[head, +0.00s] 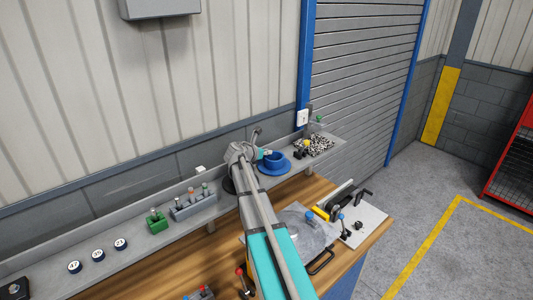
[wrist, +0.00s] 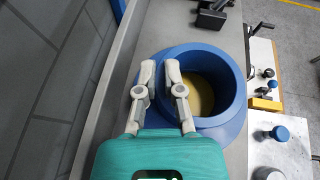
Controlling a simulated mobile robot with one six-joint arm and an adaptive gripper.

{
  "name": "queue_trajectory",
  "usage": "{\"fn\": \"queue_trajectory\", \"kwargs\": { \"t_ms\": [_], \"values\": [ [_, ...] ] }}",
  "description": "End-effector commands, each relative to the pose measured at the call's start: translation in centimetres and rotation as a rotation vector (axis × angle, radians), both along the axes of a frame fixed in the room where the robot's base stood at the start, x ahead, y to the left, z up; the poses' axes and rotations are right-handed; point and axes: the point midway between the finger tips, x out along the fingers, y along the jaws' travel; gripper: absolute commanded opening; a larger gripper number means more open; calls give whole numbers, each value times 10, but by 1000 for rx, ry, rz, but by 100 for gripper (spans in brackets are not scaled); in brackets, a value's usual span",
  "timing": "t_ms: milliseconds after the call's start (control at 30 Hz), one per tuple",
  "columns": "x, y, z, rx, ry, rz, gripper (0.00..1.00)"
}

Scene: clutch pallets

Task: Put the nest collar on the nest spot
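The nest collar looks to be the blue round piece (head: 275,159) with a wide flange, on the grey ledge along the wall. In the wrist view the collar (wrist: 232,95) is open at the top, with a yellowish floor inside. My gripper (wrist: 161,72) straddles the collar's left wall, one finger outside and one inside, with a narrow gap filled by blue wall. It looks shut on that wall. In the head view my gripper (head: 262,153) is at the collar's left side. I cannot make out a marked nest spot.
A green block (head: 157,222) and a grey holder (head: 195,205) stand left on the ledge. The wooden bench (head: 150,262) below carries a white plate (head: 362,222) with clamps.

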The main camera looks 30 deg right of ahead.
Motion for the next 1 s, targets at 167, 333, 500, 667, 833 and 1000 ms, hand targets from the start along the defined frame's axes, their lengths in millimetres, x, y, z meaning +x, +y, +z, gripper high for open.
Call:
{"fn": "queue_trajectory", "kwargs": {
  "t_ms": [167, 333, 500, 667, 833, 1000],
  "values": [
    [0, 0, 0, 0, 0, 0, 44],
    [0, 0, 0, 0, 0, 0, 44],
    [0, 0, 0, 0, 0, 0, 44],
    [0, 0, 3, 0, 0, 0, 44],
    [-4, 11, 9, 0, 0, 0, 44],
    [-11, 32, 19, 0, -1, 2, 44]
  ]
}}
